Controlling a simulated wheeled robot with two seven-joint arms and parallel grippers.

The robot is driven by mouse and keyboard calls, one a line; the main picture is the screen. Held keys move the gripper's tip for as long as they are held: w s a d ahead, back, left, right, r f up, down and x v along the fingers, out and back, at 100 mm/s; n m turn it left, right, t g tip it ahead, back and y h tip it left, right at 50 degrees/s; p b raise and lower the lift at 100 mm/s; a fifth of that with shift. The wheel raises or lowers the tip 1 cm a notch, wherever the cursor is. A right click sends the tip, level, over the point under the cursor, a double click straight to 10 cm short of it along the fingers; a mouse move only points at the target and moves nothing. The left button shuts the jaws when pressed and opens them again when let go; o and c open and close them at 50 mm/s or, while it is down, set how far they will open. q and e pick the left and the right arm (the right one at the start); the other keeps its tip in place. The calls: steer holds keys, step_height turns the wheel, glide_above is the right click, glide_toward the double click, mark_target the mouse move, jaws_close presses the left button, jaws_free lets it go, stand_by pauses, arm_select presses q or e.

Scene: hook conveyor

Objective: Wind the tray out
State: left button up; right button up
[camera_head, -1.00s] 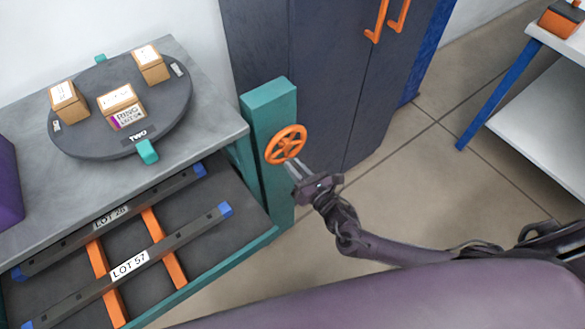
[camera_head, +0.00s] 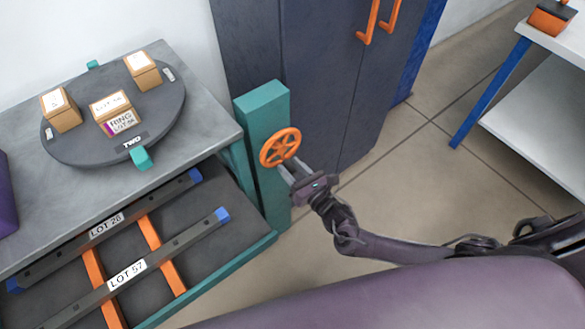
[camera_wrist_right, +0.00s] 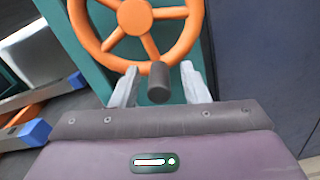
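An orange spoked handwheel (camera_head: 280,148) is mounted on a teal post (camera_head: 264,110) and also shows in the right wrist view (camera_wrist_right: 135,18). A dark cylindrical knob (camera_wrist_right: 158,82) stands out from its lower rim. My right gripper (camera_head: 288,164) is in front of the wheel. In the right wrist view, its open fingers (camera_wrist_right: 160,84) sit on either side of the knob with a gap on both sides. The dark tray (camera_head: 205,242) with a teal edge sticks out below the grey tabletop. It bears two dark bars labelled LOT 26 (camera_head: 150,203) and LOT 57 (camera_head: 185,241). My left gripper is out of view.
A round turntable (camera_head: 165,112) with small boxes stands on the grey tabletop (camera_head: 205,140). A dark cabinet (camera_head: 315,60) with orange handles is behind the post. A white table (camera_head: 555,95) is at right, bearing an orange object (camera_head: 550,18). Floor between is clear.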

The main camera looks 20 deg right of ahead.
steer(key=shift+s, duration=0.15)
steer(key=v, duration=0.7)
steer(key=shift+s, duration=0.25)
steer(key=shift+d, duration=0.1)
